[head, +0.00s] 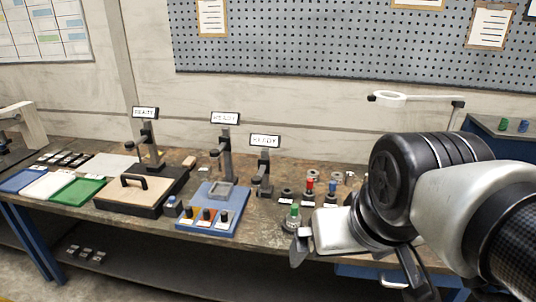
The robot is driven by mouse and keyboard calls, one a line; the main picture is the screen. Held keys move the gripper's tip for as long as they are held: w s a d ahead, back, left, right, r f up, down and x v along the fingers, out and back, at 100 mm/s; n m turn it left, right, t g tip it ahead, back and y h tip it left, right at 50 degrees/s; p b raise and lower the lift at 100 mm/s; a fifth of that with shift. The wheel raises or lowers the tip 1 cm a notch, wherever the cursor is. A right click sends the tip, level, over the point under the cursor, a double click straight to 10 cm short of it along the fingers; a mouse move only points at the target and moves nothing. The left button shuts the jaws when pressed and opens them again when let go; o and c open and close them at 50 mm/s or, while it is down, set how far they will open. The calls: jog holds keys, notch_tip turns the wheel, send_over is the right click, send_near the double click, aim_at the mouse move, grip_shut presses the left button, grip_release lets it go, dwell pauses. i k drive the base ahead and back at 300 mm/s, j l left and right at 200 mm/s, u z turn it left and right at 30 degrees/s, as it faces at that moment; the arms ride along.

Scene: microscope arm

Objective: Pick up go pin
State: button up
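A pin with a green top (294,212), which I take to be the go pin, stands upright near the front edge of the workbench in the head view. Its lower part is grey. My gripper (356,262) is at the front edge, just right of and nearer than the pin. One dark finger shows at its left, close below the pin, and another at its right. The fingers look wide apart, with nothing seen between them. The pin is outside the gripper.
A blue tray (212,222) with several small knobbed pieces lies to the left. Stands with signs (227,160) rise behind it. My arm hides the bench's right part.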

aim_at(294, 207)
jog(key=k+l, duration=0.1)
jog(key=i+j+z, duration=0.1)
jog(key=i+z, duration=0.35)
jog(key=i, duration=0.5)
